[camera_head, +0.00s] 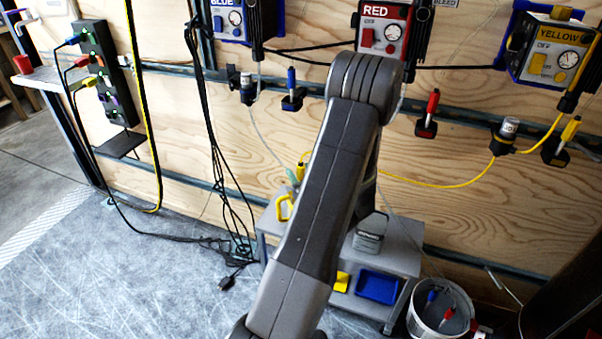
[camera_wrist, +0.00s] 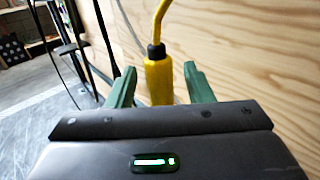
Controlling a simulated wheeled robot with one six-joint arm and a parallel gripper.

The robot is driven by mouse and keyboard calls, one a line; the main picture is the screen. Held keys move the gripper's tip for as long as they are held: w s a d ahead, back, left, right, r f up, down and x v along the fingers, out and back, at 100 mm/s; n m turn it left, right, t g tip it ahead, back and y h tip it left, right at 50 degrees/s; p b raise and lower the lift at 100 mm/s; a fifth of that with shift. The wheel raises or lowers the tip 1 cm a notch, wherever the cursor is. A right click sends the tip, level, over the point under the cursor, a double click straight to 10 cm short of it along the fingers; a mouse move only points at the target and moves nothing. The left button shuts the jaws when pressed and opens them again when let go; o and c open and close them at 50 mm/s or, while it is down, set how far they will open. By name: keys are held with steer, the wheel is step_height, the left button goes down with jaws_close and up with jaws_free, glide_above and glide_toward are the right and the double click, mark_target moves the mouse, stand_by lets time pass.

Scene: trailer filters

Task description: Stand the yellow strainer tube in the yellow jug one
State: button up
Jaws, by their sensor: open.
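The yellow strainer tube (camera_wrist: 158,82) shows in the wrist view as a yellow body with a black collar and a yellow hose bending up from it. In the head view my arm hides most of this area. One green fingertip of my gripper (camera_head: 292,176) shows left of the arm, near the hose end. A yellow handle-shaped part (camera_head: 284,207) shows below it at the bench; it may belong to the yellow jug, whose body I cannot make out.
A low grey bench (camera_head: 400,249) stands against the plywood wall, with a grey container (camera_head: 370,236) on top and a blue tray (camera_head: 377,287) below. A bucket (camera_head: 438,308) with blue and red tubes stands right. Cables hang left. The yellow hose (camera_head: 430,186) crosses the wall.

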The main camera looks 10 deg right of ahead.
steer(key=shift+s, duration=0.1)
steer(key=p+v, duration=0.1)
steer(key=v, duration=1.2)
steer(key=shift+s, duration=0.3)
steer(key=shift+d, duration=0.1)
steer(key=b+x, duration=0.1)
steer(key=x, duration=1.3)
steer(key=shift+s+r, duration=0.1)
